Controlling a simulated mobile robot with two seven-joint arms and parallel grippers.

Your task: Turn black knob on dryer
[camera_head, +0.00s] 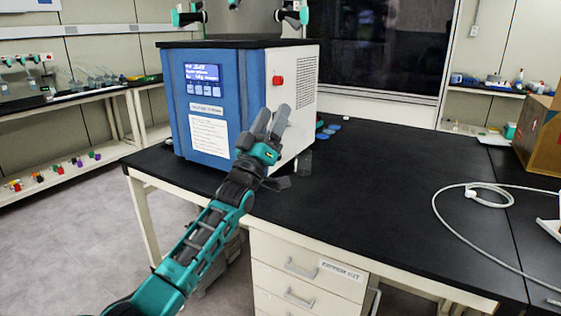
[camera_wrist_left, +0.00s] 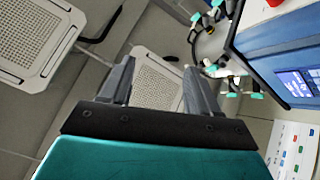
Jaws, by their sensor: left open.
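The dryer (camera_head: 222,115) is a blue and white box on the black bench. Its blue front, with a lit display (camera_head: 203,85), also shows in the left wrist view (camera_wrist_left: 280,55). I cannot make out a black knob in either view. A red knob (camera_head: 278,80) sits on the dryer's right side face. My left gripper (camera_head: 273,113) is open and empty, its fingers pointing up in front of the dryer's near right corner and hiding part of it. In the wrist view, nothing is between the open fingers (camera_wrist_left: 158,82). My right gripper is out of view.
Teal-ended valves (camera_head: 292,16) stand above the dryer's black top, partly cut off. A clear vessel (camera_head: 304,162) stands near the dryer's right side. A white hose (camera_head: 450,225) and a cardboard box (camera_head: 540,135) are at the right. The bench middle is clear.

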